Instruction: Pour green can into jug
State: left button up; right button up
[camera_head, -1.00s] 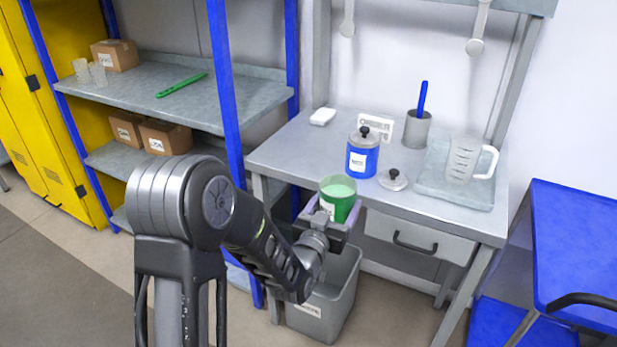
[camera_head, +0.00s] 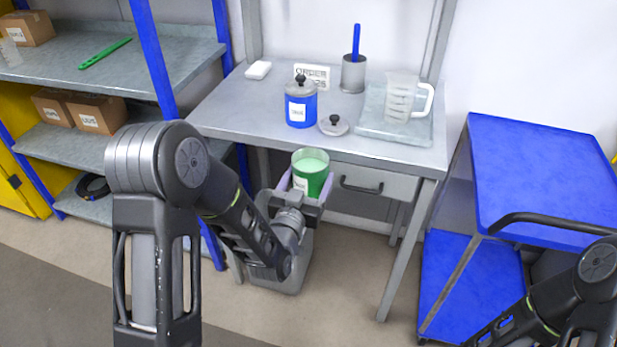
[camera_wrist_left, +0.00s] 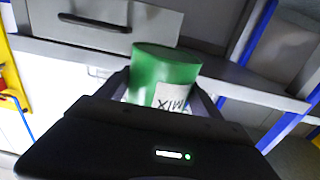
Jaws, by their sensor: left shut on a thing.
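The green can (camera_head: 311,172) is open at the top and shows pale green contents. My left gripper (camera_head: 306,192) is shut on it and holds it upright in front of the table's front edge. In the left wrist view the green can (camera_wrist_left: 163,78) sits between the fingers, with part of a white label showing. The clear jug (camera_head: 401,98) with a white handle stands on a grey tray (camera_head: 372,127) at the right of the table, apart from the can. My right arm shows at the lower right, but its gripper is out of view.
A blue can (camera_head: 300,110) with a lid, a loose lid (camera_head: 334,125) and a grey cup (camera_head: 353,75) stand on the table (camera_head: 240,115). A grey bin (camera_head: 290,272) is below the can. A blue cart (camera_head: 545,170) stands at the right, shelves at the left.

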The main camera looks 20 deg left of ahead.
aim_at(402, 86)
jog(key=k+l, duration=0.1)
jog(key=l, duration=0.5)
jog(key=k+l, duration=0.1)
jog(key=l, duration=1.05)
jog(key=k, duration=0.05)
